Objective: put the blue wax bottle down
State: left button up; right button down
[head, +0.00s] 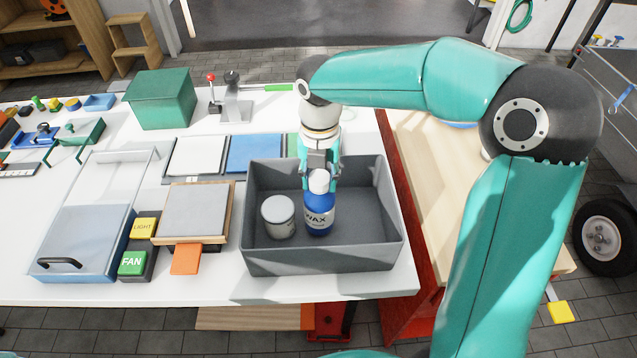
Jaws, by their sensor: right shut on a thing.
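The blue wax bottle (319,217) stands upright inside the grey bin (325,262), near its middle. It has a white cap and a label reading WAX. My right gripper (320,178) comes down from above and is shut on the bottle at its white cap. I cannot tell whether the bottle's base touches the bin floor. My left gripper is not in view.
The right part of the bin is empty. Left of it are a grey square pad (195,210), a yellow LIGHT button (144,227) and a green FAN button (132,263). A green box (160,100) and a lever stand (231,103) are farther back.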

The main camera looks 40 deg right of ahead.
jog(key=shift+f, duration=0.75)
jog(key=c, duration=0.6)
grip_release()
jog(key=shift+c, duration=0.2)
jog(key=shift+w, duration=0.1)
notch_tip(320, 180, up, 12)
jog(key=shift+r+p, duration=0.1)
jog(key=shift+p, duration=0.45)
